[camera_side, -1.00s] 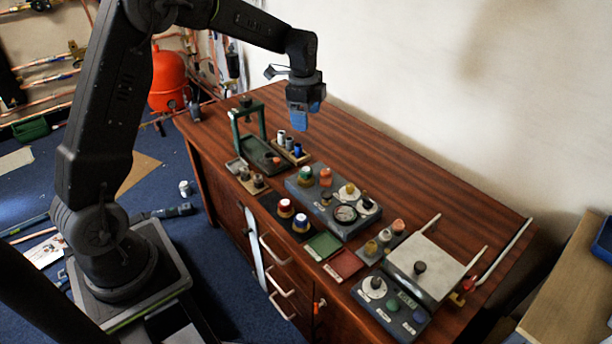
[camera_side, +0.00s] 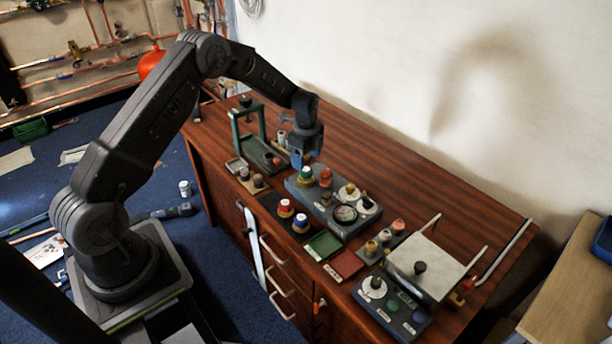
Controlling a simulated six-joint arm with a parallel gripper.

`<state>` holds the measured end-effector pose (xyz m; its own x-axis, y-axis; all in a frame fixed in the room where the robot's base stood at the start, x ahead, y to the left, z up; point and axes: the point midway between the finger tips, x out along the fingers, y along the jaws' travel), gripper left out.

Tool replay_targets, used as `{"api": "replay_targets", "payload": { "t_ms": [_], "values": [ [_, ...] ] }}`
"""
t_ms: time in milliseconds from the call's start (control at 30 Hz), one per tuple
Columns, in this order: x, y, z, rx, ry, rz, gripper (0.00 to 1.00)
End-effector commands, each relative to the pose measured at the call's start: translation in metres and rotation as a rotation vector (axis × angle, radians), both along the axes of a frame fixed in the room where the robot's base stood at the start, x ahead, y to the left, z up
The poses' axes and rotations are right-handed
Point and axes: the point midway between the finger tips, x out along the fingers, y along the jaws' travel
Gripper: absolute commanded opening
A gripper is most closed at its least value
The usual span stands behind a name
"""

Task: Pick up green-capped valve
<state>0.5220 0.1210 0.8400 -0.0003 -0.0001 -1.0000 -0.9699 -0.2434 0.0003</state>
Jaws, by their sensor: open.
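The green-capped valve (camera_side: 305,174) stands upright at the left end of the grey manifold block (camera_side: 338,222) on the wooden bench. It has a green cap above a brass-coloured base. My gripper (camera_side: 301,160) points down just above and slightly behind the valve, with its blue fingers close to the cap. The fingers are open. I cannot tell from this angle whether they touch the cap or stand apart from it.
A dial gauge (camera_side: 345,214) sits on the same block. A green press-like frame (camera_side: 250,128) stands to the left. Red- and blue-capped valves (camera_side: 285,208) stand in front.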

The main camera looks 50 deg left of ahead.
Motion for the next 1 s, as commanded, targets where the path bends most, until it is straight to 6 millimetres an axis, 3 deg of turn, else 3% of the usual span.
{"api": "replay_targets", "payload": {
  "t_ms": [400, 667, 1000],
  "values": [
    [-0.001, -0.001, -0.05, 0.0, 0.0, 0.0, 0.71],
    [-0.001, -0.001, -0.052, 0.0, -0.001, 0.001, 0.71],
    [-0.001, -0.001, -0.052, 0.0, -0.001, 0.001, 0.39]
  ]
}}
